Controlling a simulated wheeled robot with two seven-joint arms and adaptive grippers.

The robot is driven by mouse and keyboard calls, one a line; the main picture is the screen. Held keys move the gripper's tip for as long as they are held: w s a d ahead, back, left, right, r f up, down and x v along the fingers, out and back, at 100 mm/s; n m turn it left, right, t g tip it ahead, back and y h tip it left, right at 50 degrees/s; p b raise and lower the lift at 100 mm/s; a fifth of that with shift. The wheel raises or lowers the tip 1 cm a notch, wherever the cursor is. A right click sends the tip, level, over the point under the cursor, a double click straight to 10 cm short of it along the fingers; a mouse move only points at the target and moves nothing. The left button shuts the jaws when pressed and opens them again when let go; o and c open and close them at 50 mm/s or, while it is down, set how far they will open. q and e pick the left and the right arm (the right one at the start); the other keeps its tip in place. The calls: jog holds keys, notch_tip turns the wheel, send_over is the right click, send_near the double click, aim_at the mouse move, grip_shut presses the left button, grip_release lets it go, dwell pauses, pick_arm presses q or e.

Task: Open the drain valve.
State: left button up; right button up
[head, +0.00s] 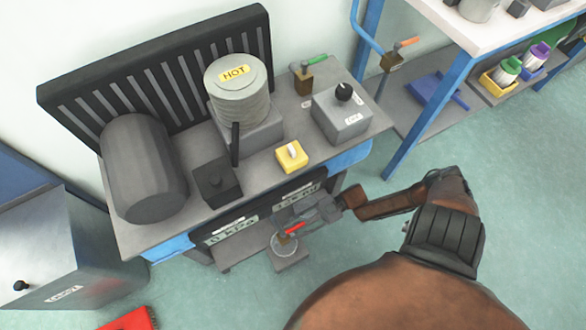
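A small brass valve (286,240) with a red lever (294,229) sits low at the front of the bench, above a round clear container (284,248). I take it as the drain valve by its place; I see no label on it. My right gripper (301,222) is at the red lever, reaching in from the right below the bench's front edge. Its fingers overlap the lever in the head view, and I cannot tell whether they touch it or are closed on it. My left gripper is not in view.
The bench (262,188) carries a dark tank (142,167), a "HOT" boiler (236,88), a grey knob box (342,112), a yellow switch (291,156) and a green-handled valve (306,76). An orange-handled valve (394,58) is behind right. Floor at right is clear.

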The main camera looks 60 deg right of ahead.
grip_shut()
dwell(0.4)
jog(key=shift+s, duration=0.1)
